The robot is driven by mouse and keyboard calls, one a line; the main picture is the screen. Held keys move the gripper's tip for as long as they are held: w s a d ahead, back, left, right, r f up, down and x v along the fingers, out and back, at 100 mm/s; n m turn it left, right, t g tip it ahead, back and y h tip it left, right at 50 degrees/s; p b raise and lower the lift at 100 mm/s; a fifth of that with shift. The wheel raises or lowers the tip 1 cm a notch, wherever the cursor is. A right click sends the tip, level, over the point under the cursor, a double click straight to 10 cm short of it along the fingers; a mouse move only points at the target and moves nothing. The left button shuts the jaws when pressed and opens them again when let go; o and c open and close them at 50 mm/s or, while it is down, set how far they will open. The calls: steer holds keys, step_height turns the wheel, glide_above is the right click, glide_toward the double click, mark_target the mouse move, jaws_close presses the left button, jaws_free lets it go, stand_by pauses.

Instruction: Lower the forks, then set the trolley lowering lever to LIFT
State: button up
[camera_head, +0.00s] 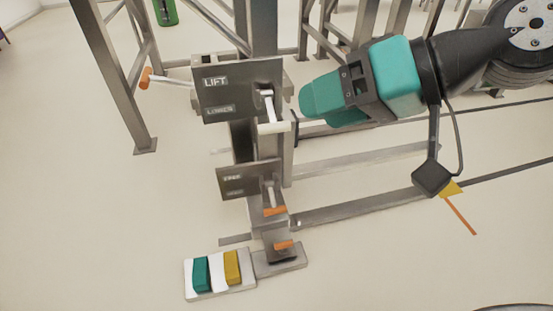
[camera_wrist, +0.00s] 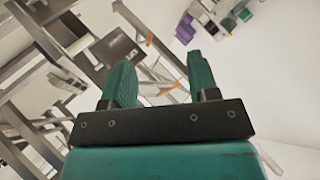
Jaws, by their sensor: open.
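The upper dark panel (camera_head: 222,92) on the trolley's column reads LIFT above and apparently LOWER below. Its lever (camera_head: 271,112) slopes down from a pivot on the panel's right to a pale grip, below the height of the lower label. My gripper (camera_head: 307,106) is just right of this lever, apart from it, pointing left. The wrist view shows its two teal fingers (camera_wrist: 160,65) spread, with nothing held between them. A smaller panel (camera_head: 235,182) below has blurred labels and an orange-tipped lever (camera_head: 274,211) hanging down. I cannot make out the forks clearly.
An orange-tipped handle (camera_head: 146,78) sticks out left of the upper panel. An orange pedal (camera_head: 284,245) sits at the column's foot. Teal (camera_head: 201,274) and yellow (camera_head: 232,267) blocks lie on a plate.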

steer(key=w+a+f+m+t+y+b, duration=0.2)
steer(key=w+f+y+b, duration=0.15)
steer(key=f+b, duration=0.65)
steer(key=m+t+b, duration=1.2)
steer(key=b, duration=1.6)
glide_toward(280, 131)
steer(key=shift+h, duration=0.25)
steer(key=p+x, duration=1)
steer(key=p, duration=0.6)
steer(key=shift+w+a+r, duration=0.1)
steer(key=shift+a+r, duration=0.1)
steer(key=shift+r, duration=0.05)
steer(key=shift+w+a, duration=0.25)
steer(key=shift+w, duration=0.15)
jaws_close()
